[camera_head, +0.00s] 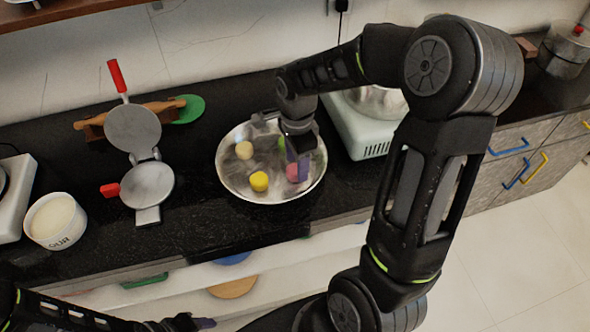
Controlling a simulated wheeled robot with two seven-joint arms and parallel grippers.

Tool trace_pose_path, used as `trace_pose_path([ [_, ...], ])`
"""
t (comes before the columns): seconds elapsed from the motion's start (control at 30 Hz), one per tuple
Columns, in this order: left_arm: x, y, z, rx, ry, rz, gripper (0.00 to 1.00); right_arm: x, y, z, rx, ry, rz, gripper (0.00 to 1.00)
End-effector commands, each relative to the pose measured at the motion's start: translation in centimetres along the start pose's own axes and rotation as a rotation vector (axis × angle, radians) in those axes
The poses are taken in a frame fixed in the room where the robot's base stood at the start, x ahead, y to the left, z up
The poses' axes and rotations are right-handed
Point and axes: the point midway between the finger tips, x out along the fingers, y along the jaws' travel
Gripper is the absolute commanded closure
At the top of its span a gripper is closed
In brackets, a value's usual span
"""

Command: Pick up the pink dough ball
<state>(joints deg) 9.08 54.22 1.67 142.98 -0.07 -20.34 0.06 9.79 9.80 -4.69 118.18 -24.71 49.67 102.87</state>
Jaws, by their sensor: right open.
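The pink dough ball (291,173) lies in the right part of a wide metal bowl (228,183) on the dark counter. My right gripper (298,165) points down into the bowl, its purple-tinted fingers right at the pink ball and hiding part of it. It is open; I cannot tell whether a finger touches the ball. My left gripper (196,322) shows only partly at the bottom edge, far from the bowl, and its opening cannot be made out.
A yellow ball (259,181) and a cream ball (244,150) share the bowl. Left stand an open metal press (148,184) with red handles and a white flour pot (56,221). A white appliance (362,134) stands close to the bowl's right.

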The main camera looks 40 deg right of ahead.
Motion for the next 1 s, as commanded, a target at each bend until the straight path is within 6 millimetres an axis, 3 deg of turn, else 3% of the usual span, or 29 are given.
trace_pose_path([
  [0.2, -0.2, 0.1, 0.0, 0.000, 0.000, 0.000, 0.45, 2.0, 0.0, 0.0, -0.001, 0.000, 0.000, 0.48],
  [0.77, -0.2, 0.1, 0.0, 0.000, 0.000, 0.000, 0.45, 1.9, -0.1, 0.0, -0.001, 0.000, -0.001, 0.48],
  [1.0, -0.2, 0.1, 0.0, 0.000, 0.000, 0.000, 0.45, 1.9, -0.1, 0.0, -0.001, 0.000, -0.001, 0.67],
])
